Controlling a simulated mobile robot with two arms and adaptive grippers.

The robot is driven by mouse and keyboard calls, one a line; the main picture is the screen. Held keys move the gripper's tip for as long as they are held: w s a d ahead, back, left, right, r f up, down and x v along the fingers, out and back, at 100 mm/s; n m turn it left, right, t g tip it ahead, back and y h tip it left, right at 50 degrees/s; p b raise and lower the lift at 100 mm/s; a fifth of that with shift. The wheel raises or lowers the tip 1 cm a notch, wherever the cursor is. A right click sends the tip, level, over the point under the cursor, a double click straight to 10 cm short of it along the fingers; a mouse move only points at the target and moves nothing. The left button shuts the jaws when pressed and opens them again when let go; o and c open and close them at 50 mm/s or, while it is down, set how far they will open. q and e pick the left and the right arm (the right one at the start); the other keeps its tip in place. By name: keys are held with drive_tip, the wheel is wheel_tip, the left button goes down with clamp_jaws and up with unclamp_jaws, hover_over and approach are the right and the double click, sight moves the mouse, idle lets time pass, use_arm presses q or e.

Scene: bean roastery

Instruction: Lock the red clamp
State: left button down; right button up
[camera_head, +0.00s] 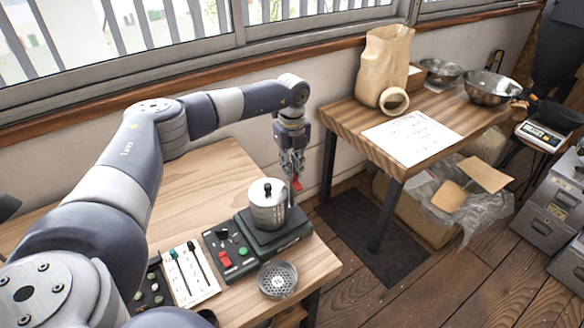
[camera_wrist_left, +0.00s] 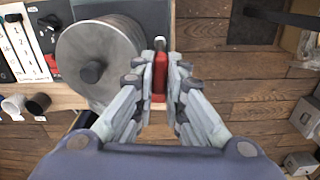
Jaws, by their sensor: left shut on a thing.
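The red clamp (camera_head: 297,184) is at the right side of a metal canister (camera_head: 268,206) with a black knob. The canister stands on a dark green machine base (camera_head: 294,238) at the table's right end. My left gripper (camera_head: 293,168) reaches down beside the canister. In the left wrist view, the left gripper (camera_wrist_left: 160,90) is shut on the red clamp (camera_wrist_left: 159,78), with a finger on each side of it. The canister (camera_wrist_left: 101,60) is just left of the fingers there. The clamp's far end is partly hidden. My right gripper is not in view.
A control panel (camera_head: 229,252) with a red switch and a slider panel (camera_head: 187,273) lie left of the canister. A perforated metal cup (camera_head: 278,279) stands in front. A second wooden table (camera_head: 345,117) is at the right, with dark floor between the tables.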

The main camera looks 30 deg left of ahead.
use_arm(q)
drive_tip(key=m, duration=0.4)
drive_tip(key=m+b, duration=0.1)
drive_tip(key=m, duration=0.3)
drive_tip(key=shift+m, duration=0.4)
drive_tip(key=m+b, duration=0.1)
drive_tip(key=m, duration=0.2)
drive_tip(key=shift+m, duration=0.3)
drive_tip(key=m, duration=0.4)
drive_tip(key=shift+b, duration=0.3)
drive_tip(key=shift+r+m, duration=0.1)
drive_tip(key=shift+m, duration=0.2)
drive_tip(key=c, duration=1.6)
unclamp_jaws()
drive_tip(key=shift+c, duration=0.2)
